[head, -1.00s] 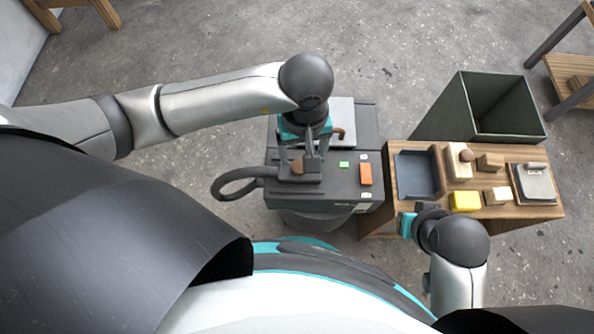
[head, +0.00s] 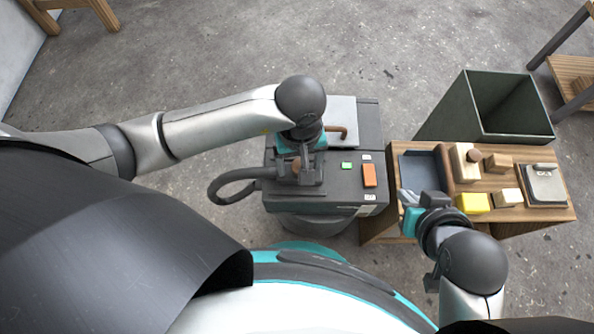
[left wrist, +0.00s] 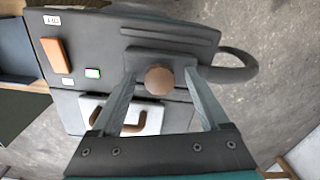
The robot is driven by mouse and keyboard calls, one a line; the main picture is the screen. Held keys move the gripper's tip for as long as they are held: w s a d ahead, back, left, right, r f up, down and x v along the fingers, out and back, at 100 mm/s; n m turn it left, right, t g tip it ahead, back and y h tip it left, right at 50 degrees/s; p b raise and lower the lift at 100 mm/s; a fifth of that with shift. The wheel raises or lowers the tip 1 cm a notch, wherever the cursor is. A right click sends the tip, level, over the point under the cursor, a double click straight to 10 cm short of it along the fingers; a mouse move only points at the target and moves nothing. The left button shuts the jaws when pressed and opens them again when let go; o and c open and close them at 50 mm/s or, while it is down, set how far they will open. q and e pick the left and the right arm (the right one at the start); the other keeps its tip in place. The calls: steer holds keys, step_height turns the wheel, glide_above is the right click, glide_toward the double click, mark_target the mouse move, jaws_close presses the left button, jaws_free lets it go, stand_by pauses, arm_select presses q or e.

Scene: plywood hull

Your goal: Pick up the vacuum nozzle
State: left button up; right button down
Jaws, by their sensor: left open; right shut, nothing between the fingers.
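The vacuum nozzle (head: 312,179) is a dark grey block with a round brown knob. It lies on top of the dark vacuum unit (head: 337,188), with a black hose (head: 222,190) curving off its left side. In the left wrist view the nozzle (left wrist: 140,59) and its knob (left wrist: 159,79) show between my fingers. My left gripper (left wrist: 160,74) is open, one finger on each side of the knob; I cannot tell whether they touch the nozzle. My right gripper (head: 408,197) is shut and empty, near the front left of the wooden bench.
The wooden bench (head: 490,186) on the right holds a dark tray (head: 420,172), wooden blocks, a yellow block (head: 473,203) and a grey plate (head: 544,184). A dark green bin (head: 455,118) stands behind it. The unit's top carries a brown handle (head: 338,131) and an orange block (head: 369,176).

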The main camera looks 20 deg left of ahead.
arm_select(q)
steer(key=shift+f, duration=0.1)
jaws_close()
stand_by(0.7)
